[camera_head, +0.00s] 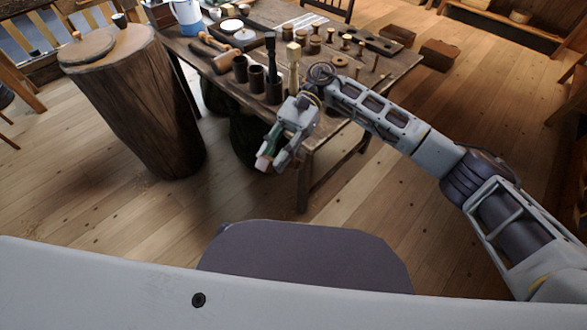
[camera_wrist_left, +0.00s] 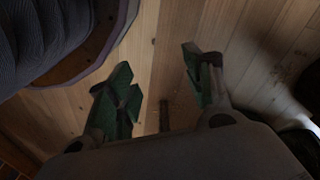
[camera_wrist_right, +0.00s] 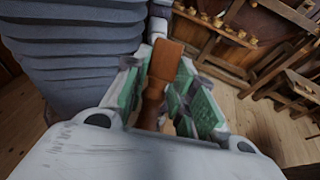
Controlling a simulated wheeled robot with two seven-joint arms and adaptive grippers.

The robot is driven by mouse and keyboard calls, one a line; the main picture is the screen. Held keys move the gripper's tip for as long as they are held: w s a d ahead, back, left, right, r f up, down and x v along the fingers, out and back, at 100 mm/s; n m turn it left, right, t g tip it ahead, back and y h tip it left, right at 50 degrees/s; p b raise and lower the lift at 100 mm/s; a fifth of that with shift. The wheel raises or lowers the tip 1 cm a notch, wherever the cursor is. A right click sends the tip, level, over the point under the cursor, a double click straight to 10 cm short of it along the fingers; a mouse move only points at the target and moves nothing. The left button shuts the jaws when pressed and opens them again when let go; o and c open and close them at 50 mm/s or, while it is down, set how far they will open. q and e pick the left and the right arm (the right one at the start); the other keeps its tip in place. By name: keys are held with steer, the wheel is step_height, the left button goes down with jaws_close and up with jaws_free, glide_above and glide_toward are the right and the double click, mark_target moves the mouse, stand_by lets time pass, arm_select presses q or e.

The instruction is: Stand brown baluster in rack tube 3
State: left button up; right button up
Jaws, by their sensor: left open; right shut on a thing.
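The brown baluster (camera_wrist_right: 165,65) is between the green finger pads of my right gripper (camera_wrist_right: 162,92), which is shut on it. In the head view my right gripper (camera_head: 275,150) hangs off the table's near edge, in front of the rack tubes; a brown end of the baluster (camera_head: 263,161) shows at its fingertips. Dark tubes stand in a row: a left one (camera_head: 240,69), a middle one (camera_head: 257,79) and a right one (camera_head: 274,91). The left and middle look empty. My left gripper (camera_wrist_left: 160,88) is open and empty above the floor, and is outside the head view.
A dark turned piece (camera_head: 271,52) stands at the right tube, seemingly in it. A pale piece (camera_head: 293,68) stands beside it, its foot hidden by my right arm. Mallets, a blue-and-white can (camera_head: 188,18) and spools crowd the table (camera_head: 400,68). A stump (camera_head: 135,100) stands left.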

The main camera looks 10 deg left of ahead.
arm_select(q)
step_height(320, 180, down, 9)
steer(key=s+a+t, duration=0.1)
steer(key=s, duration=0.1)
steer(key=shift+s+a+t, duration=0.15)
steer(key=shift+s+t, duration=0.05)
steer(key=shift+t, duration=0.1)
arm_select(e)
steer(key=w+a+r+m+t+y, duration=0.2)
steer(key=w+r+m+t+y, duration=0.3)
steer(key=r, duration=0.6)
steer(key=w+a+r+m+t+y, duration=0.2)
steer(key=w+r+m+t+y, duration=0.3)
steer(key=w+r+y, duration=0.3)
step_height(320, 180, up, 3)
steer(key=shift+w+a+f+m+t+y, duration=0.15)
steer(key=shift+a+m+t+y, duration=0.25)
steer(key=shift+m+y, duration=0.5)
arm_select(q)
steer(key=shift+f, duration=0.1)
arm_select(e)
steer(key=shift+g+y, duration=0.3)
steer(key=shift+y, duration=0.2)
